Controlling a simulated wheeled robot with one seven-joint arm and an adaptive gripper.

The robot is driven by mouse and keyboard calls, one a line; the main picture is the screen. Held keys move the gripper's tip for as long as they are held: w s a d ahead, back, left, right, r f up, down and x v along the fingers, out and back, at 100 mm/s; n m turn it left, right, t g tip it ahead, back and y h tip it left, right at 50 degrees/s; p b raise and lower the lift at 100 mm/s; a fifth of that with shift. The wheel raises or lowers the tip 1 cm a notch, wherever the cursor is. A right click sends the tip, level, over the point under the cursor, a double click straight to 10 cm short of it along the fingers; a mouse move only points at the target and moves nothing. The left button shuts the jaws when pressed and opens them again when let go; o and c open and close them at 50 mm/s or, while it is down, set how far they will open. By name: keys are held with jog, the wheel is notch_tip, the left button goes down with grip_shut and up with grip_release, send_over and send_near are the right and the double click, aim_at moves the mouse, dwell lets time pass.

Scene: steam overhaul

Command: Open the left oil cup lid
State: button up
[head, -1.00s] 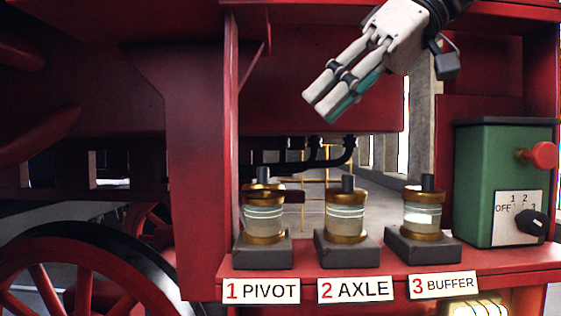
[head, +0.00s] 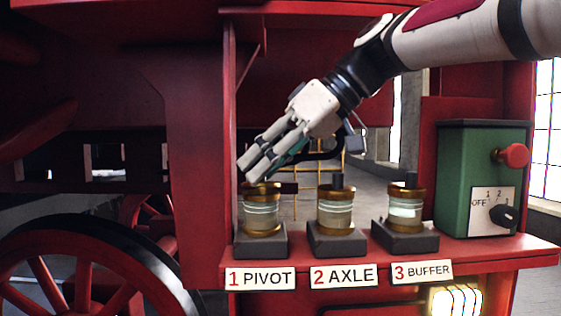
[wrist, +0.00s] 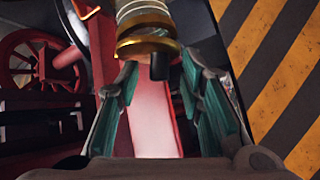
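The left oil cup (head: 262,213) stands over the 1 PIVOT label, a glass body with brass bands on a dark block. Its brass lid (head: 262,187) looks closed. My gripper (head: 252,172) reaches down from the upper right, with fingertips at the lid top and hiding its knob in the head view. In the wrist view the cup (wrist: 146,15) appears upside down at the top. Its brass lid (wrist: 140,46) and dark knob (wrist: 160,66) lie between my gripper's (wrist: 159,68) two teal-padded fingers. The fingers are apart; contact with the lid cannot be told.
The axle cup (head: 335,212) and buffer cup (head: 405,207) stand to the right on the same red shelf (head: 480,252). A green box (head: 470,155) with a red button and dial is at the far right. A spoked wheel (head: 90,265) is at lower left.

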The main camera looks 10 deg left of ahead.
grip_shut()
jog(key=shift+w, duration=0.1)
